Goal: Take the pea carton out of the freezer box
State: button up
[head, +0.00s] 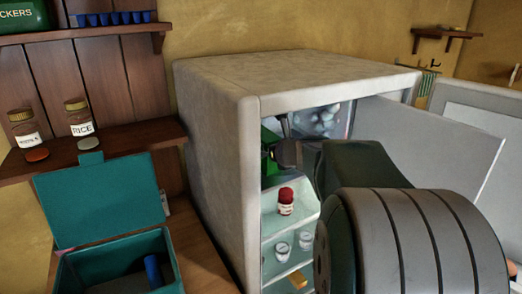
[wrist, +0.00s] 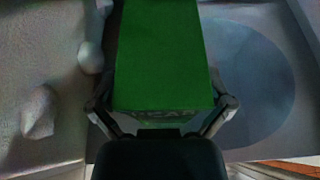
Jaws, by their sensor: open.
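The green pea carton (wrist: 162,55) fills the middle of the wrist view, with faint lettering on its near lower end. My gripper (wrist: 163,108) is open, with one finger on each side of the carton's near end. I cannot tell whether the fingers touch it. In the head view, part of the carton (head: 267,152) shows at the left of the freezer box (head: 350,118), the top compartment of the open fridge. My gripper (head: 287,150) reaches in there, and my arm hides much of the opening.
The fridge door (head: 440,140) stands open at the right. Lower shelves hold a red-capped jar (head: 286,200) and glasses (head: 284,250). Frosty lumps (wrist: 40,112) line the wall left of the carton. A teal box (head: 115,270) stands open at the left, below shelved spice jars.

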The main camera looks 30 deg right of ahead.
jog(key=shift+d, duration=0.15)
jog(key=c, duration=1.2)
jog(key=shift+r, duration=0.1)
